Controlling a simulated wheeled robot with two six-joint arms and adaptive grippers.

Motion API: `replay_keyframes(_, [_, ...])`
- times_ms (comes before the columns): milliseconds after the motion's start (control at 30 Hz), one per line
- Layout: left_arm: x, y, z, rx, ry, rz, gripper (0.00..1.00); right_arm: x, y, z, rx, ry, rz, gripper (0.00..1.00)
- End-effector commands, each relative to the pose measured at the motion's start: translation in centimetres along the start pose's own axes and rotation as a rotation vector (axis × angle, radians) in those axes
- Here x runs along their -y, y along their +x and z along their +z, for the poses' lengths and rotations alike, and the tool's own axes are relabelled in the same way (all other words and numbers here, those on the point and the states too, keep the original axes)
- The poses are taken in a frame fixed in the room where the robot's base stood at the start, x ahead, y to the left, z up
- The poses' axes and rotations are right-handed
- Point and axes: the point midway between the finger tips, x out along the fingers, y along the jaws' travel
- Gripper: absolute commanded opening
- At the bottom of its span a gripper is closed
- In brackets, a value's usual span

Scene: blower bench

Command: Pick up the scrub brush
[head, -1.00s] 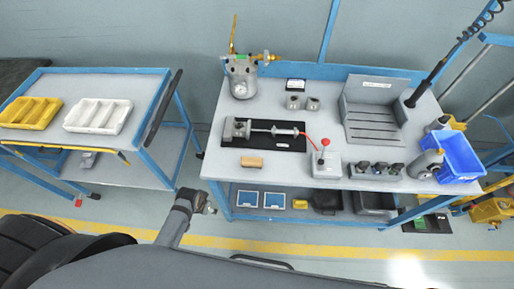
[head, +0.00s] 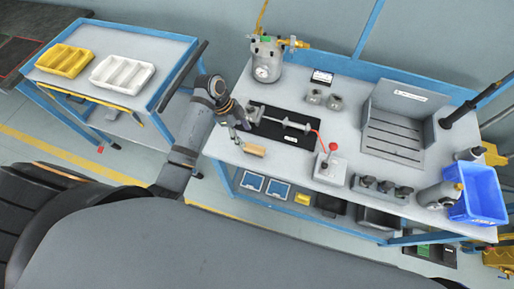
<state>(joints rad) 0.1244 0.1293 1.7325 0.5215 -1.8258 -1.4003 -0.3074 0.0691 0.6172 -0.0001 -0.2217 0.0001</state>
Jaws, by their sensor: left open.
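The scrub brush (head: 254,150), a small tan wooden-looking block, lies near the front left edge of the blue-framed bench (head: 300,172). My left gripper (head: 241,136) reaches in from the left, over the bench's left end. It is open, with its fingertips pointing down just behind and left of the brush. They look very close to it; I cannot tell whether they touch it. My right gripper is not in view.
A black mat (head: 289,137) with a metal tool lies just behind the brush. A grey box with a red-knobbed lever (head: 330,166) stands to the right, a metal canister (head: 266,62) at the back left. A cart with yellow (head: 65,61) and white (head: 122,74) trays stands left.

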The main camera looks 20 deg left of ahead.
Motion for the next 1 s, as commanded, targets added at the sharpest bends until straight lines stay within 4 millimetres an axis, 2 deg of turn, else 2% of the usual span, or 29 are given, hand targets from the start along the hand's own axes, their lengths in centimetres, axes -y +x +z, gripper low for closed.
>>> replay_keyframes(133, [0.3, -0.7, -0.6, -0.019, 0.08, 0.017, 0.58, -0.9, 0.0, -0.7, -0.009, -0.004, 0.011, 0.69])
replay_keyframes(233, [0.3, -0.1, -0.6, -0.02, 0.078, 0.019, 0.58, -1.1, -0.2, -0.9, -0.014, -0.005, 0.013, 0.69])
replay_keyframes(500, [0.2, 4.1, -0.8, -0.021, 0.076, 0.018, 0.58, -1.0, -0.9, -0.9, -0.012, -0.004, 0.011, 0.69])
replay_keyframes(767, [0.1, 5.4, -0.8, -0.02, 0.074, 0.018, 0.58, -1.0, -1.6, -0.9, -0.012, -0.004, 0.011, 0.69])
replay_keyframes(867, [-0.1, 7.1, -0.9, -0.02, 0.073, 0.02, 0.58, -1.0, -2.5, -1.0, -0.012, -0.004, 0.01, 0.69])
replay_keyframes(1000, [0.0, 9.3, -0.8, -0.019, 0.075, 0.017, 0.58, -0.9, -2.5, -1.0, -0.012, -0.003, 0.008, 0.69])
